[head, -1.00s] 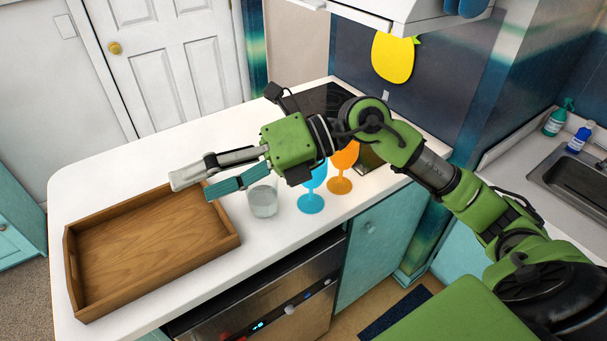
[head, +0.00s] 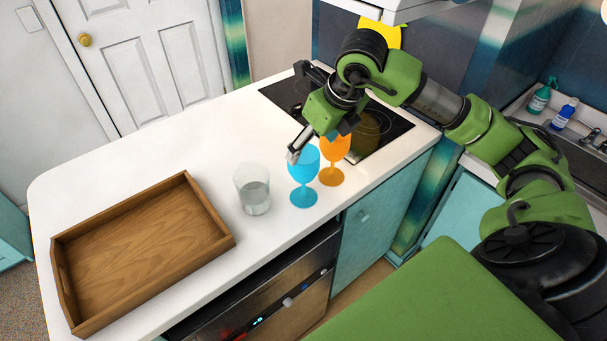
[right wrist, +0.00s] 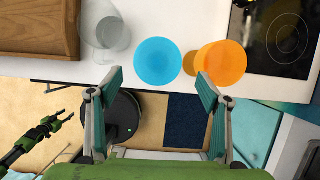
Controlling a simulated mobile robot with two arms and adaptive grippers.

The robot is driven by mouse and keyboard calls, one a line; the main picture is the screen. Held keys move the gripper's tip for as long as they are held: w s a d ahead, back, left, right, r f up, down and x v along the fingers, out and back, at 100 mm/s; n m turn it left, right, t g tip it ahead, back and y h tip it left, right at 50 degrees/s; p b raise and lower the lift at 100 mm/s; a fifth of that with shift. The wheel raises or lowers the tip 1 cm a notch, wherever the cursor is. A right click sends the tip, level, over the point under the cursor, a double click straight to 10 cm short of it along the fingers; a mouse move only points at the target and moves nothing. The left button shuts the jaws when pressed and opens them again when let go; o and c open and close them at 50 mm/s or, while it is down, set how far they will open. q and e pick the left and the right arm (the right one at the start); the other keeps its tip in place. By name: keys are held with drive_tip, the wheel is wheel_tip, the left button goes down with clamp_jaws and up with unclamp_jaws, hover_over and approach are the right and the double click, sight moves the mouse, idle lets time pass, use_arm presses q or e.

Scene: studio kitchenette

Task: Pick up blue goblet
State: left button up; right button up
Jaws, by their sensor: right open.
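The blue goblet (head: 304,177) stands upright on the white counter, between a clear glass and an orange goblet. In the right wrist view the blue goblet (right wrist: 158,62) shows from above as a round blue shape, just beyond and between my open fingertips. My right gripper (head: 312,146) is open and empty, above and behind the blue goblet in the head view; its spread fingers show in the right wrist view (right wrist: 156,82). I cannot tell its exact height above the rim. A left gripper-like arm (right wrist: 62,120) shows at the left edge of the right wrist view, its jaws seemingly apart.
The orange goblet (head: 333,160) stands close on the right, near the black cooktop (head: 385,128). The clear glass (head: 253,190) stands on the left. A wooden tray (head: 150,240) lies further left. The counter (head: 130,170) behind the tray is clear.

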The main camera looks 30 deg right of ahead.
sight(304, 157)
drive_tip(key=p+x, duration=0.2)
drive_tip(key=x, duration=0.1)
drive_tip(key=p+x, duration=0.1)
drive_tip(key=x, duration=0.1)
drive_tip(key=shift+w+a+f, duration=0.15)
drive_tip(key=shift+w+a, duration=0.1)
drive_tip(key=shift+w, duration=0.05)
drive_tip(key=shift+w+f, duration=0.2)
drive_tip(key=shift+f, duration=0.2)
drive_tip(key=c, duration=1.4)
